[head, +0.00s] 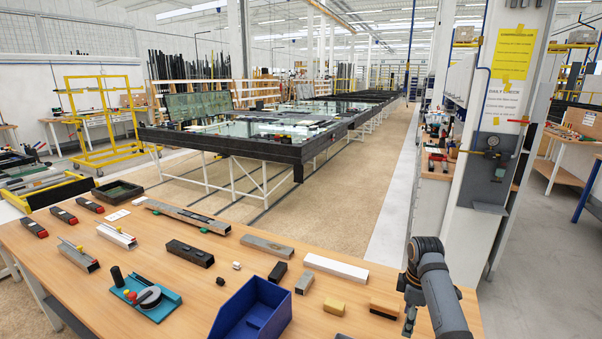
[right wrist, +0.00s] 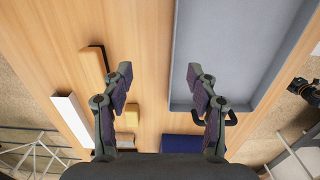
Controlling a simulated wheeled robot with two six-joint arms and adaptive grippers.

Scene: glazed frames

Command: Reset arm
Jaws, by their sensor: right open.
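My right arm comes in at the lower right of the head view, over the right end of the wooden workbench (head: 75,250). My right gripper (head: 409,318) points down there, partly hidden by the arm. My left gripper is not in view.
A blue bin (head: 226,319) stands at the bench's front. A yellow block (head: 334,306) and a white bar (head: 336,268) lie nearby. A grey tray (right wrist: 182,60) is right of the fingers. A teal holder (head: 165,309) and several profiles lie farther left.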

